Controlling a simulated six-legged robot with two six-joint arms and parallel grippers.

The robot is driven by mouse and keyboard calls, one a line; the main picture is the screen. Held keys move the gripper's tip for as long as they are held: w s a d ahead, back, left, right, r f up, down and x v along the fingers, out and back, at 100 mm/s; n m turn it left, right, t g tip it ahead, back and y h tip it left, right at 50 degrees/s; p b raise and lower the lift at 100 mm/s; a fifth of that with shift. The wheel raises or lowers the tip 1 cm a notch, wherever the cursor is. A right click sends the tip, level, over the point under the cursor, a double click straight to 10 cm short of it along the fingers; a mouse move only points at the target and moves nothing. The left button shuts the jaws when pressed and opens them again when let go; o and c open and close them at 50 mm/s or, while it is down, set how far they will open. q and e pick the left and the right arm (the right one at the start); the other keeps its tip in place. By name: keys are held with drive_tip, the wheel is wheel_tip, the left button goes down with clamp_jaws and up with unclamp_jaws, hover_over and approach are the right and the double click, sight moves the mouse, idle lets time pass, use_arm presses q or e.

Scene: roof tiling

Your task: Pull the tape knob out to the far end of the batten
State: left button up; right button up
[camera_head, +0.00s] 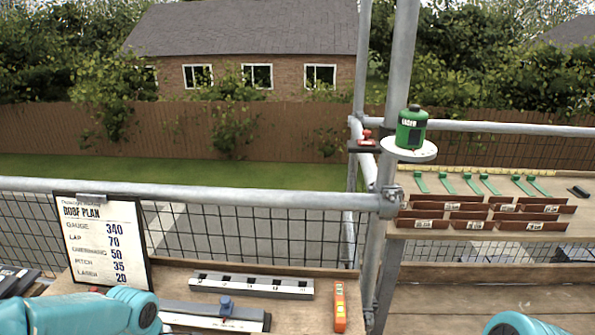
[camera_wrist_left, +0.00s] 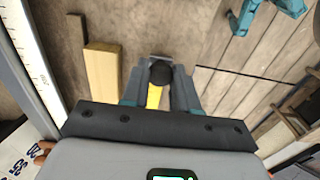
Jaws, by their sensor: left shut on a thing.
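In the left wrist view, my left gripper (camera_wrist_left: 160,84) is shut on a round black knob (camera_wrist_left: 161,72). Yellow tape (camera_wrist_left: 153,97) shows between the fingers, just below the knob in the picture. A pale wooden block or batten end (camera_wrist_left: 101,75) lies to the left of the gripper, apart from it; whether it is the task's batten I cannot tell. Neither gripper shows in the head view, where only teal links of my arms are at the bottom edge. My right gripper is not in view.
A roof plan board (camera_head: 103,240) stands at the left. A marked grey bar (camera_head: 252,285) and an orange level (camera_head: 340,306) lie on the near bench. A green laser (camera_head: 411,128) sits on a round plate. Brown tiles (camera_head: 485,215) and green strips fill the right shelf. Scaffold rails cross behind.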

use_arm(q)
drive_tip(key=o, duration=0.8)
drive_tip(key=shift+r+p, duration=2.25)
drive_tip(key=shift+r, duration=1.3)
drive_tip(key=shift+s+f, duration=0.1)
